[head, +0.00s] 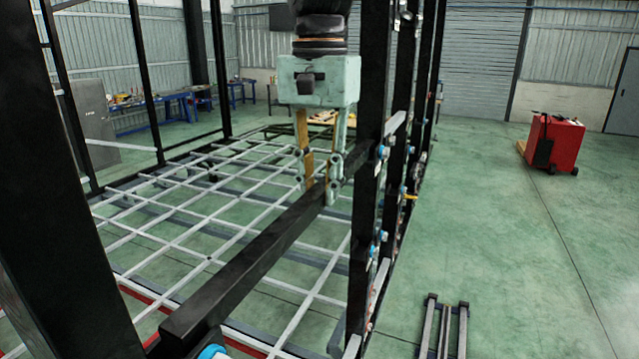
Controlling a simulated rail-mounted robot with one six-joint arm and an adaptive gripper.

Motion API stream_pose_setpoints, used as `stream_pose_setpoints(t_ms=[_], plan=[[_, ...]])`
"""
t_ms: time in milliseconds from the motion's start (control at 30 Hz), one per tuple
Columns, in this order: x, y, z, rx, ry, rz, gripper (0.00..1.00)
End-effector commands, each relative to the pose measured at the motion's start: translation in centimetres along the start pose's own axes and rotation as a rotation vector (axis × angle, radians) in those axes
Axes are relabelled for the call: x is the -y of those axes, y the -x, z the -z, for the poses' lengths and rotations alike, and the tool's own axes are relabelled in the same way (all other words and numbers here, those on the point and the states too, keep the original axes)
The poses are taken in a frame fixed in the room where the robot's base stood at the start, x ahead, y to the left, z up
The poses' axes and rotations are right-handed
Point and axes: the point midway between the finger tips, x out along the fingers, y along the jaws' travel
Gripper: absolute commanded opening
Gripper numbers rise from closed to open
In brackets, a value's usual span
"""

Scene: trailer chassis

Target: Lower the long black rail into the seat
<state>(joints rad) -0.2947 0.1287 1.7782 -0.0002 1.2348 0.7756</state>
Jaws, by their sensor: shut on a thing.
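The long black rail (262,243) runs diagonally across the middle of the head view, from the near lower left up to the right. My gripper (319,185) points down, and its fingers are shut on the rail near its far end. The rail is held above the pale grid (170,222). Its far end is beside or behind a black upright post (369,120), and I cannot tell if they touch. Its near end is at the lower left, close to a blue round fitting (213,352). I cannot clearly make out the seat.
Black posts with blue fittings (377,249) stand in a row just right of my gripper. A thick dark post (60,190) fills the left foreground. A red cart (556,146) stands on open green floor.

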Motion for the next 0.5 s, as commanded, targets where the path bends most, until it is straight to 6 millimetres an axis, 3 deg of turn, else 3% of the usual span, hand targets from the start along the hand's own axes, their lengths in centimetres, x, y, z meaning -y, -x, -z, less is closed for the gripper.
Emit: stream_pose_setpoints(t_ms=[500], plan=[[0.05,-0.99,0.06,-0.002,0.0,0.002,0.0]])
